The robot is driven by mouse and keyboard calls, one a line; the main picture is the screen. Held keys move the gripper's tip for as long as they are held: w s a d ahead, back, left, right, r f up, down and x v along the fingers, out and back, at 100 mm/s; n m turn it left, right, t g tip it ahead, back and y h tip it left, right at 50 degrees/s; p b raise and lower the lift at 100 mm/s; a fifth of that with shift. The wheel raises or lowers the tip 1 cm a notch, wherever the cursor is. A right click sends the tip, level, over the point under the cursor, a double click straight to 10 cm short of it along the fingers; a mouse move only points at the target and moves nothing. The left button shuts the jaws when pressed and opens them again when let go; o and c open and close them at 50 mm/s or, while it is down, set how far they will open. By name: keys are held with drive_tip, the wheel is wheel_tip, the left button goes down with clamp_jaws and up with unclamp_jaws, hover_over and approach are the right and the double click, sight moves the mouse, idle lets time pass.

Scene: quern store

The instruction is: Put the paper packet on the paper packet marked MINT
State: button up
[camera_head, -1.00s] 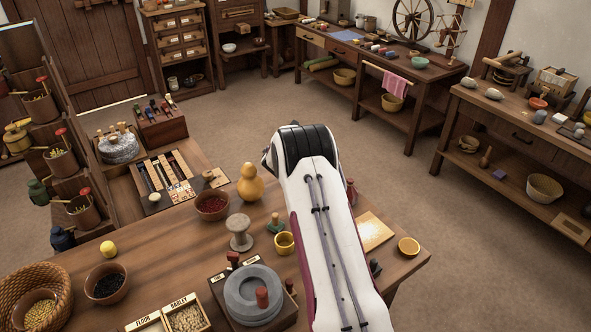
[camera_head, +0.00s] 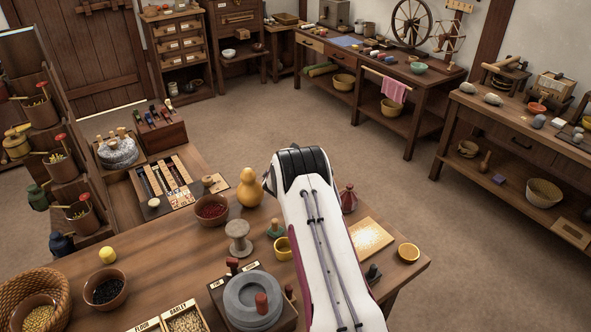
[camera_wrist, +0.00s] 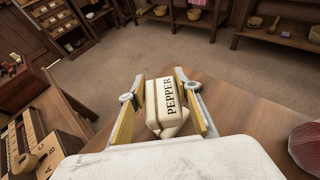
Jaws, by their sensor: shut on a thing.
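In the wrist view, my gripper (camera_wrist: 160,92) is shut on a cream paper packet (camera_wrist: 163,105) with PEPPER in dark letters on its side. The packet sits between the two yellow-edged fingers, with a folded end toward the camera. The brown table lies beneath and beside it. I cannot tell how high the packet is above the table. In the head view, my white arm hides the gripper and the held packet. I see no packet marked MINT in either current view; the arm covers part of the table.
A dark red flask-like thing (camera_head: 348,199) stands right of my arm. A pale board (camera_head: 369,238) and an orange bowl (camera_head: 408,253) are at right.

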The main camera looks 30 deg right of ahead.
drive_tip(key=shift+f, duration=1.75)
drive_tip(key=shift+f, duration=0.1)
drive_tip(key=o, duration=1)
drive_tip(key=shift+s+a+r, duration=0.1)
drive_tip(key=shift+a+r, duration=0.05)
drive_tip(key=shift+r, duration=0.05)
drive_tip(key=shift+v, duration=5.8)
